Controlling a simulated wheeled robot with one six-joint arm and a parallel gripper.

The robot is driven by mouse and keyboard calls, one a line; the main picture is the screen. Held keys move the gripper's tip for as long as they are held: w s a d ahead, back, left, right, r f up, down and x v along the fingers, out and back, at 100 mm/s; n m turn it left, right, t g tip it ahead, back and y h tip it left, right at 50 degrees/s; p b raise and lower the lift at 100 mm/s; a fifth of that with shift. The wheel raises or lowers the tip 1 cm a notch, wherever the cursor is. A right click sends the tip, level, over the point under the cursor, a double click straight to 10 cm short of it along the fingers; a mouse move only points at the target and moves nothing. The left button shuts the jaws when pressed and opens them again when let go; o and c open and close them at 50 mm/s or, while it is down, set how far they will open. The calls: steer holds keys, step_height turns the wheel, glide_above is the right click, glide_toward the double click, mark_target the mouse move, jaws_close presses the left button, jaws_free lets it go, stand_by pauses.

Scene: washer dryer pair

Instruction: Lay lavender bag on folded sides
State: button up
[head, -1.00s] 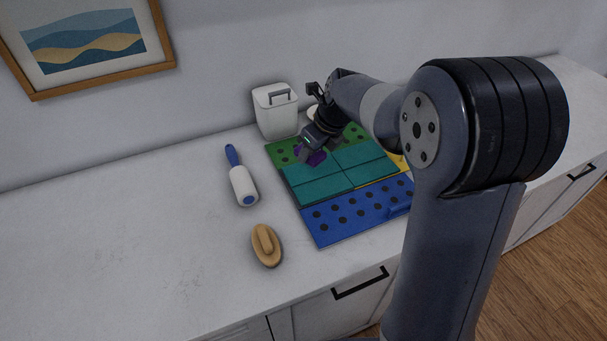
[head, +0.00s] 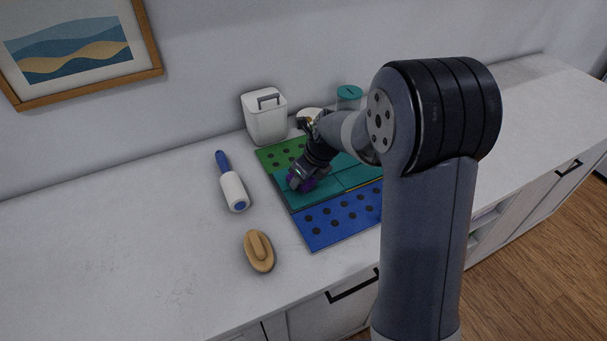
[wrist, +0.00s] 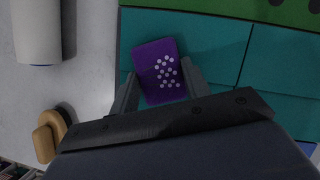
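The lavender bag (wrist: 158,62) is a small purple pouch with pale dots. In the head view the lavender bag (head: 308,184) is low at the left part of the teal folded sides (head: 290,197), partly hidden by my gripper (head: 301,182). In the wrist view my gripper (wrist: 159,75) has one finger along each side of the bag, close against its edges, and looks shut on it. The teal folded sides (wrist: 217,42) lie flat under the bag, with a seam to its right. Whether the bag touches them is hard to tell.
The folding board's green panel (head: 271,156) and blue panel (head: 340,218) border the cloth. A lint roller (head: 234,191) and a wooden brush (head: 258,252) lie left. A white bin (head: 265,122) and a teal-lidded jar (head: 349,95) stand behind.

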steer(key=o, duration=0.4)
steer(key=shift+o, duration=0.2)
steer(key=shift+r, duration=0.1)
steer(key=shift+r, duration=0.3)
steer(key=v, duration=1.1)
steer(key=shift+s+r, duration=0.15)
steer(key=shift+r, duration=0.2)
